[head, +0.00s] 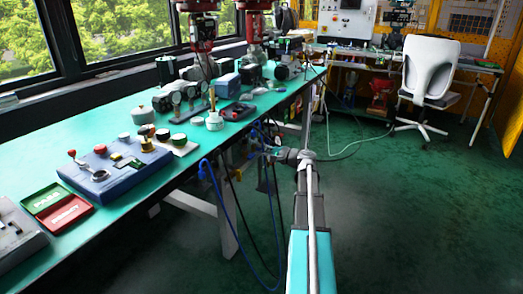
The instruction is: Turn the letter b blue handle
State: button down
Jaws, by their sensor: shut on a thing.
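My arm reaches forward from the bottom of the head view and bends left at its far end. My gripper (269,152) is at the front edge of the green bench, small in the picture. It is shut on a small part there, which appears to be the blue handle; the jaws mostly hide it. Blue hose or handle parts (262,133) show just above and beside the gripper. No letter b can be read at this size, and the angle of the handle cannot be told.
The green bench (120,222) carries a blue control box (115,172), red and green trays (68,212), gauges and valves. Blue and black hoses (232,215) hang below its edge near my arm. A white chair (430,72) stands at the back right. The floor (400,210) to the right is clear.

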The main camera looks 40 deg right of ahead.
jog(key=shift+n, duration=1.7)
jog(key=c, duration=0.7)
grip_release()
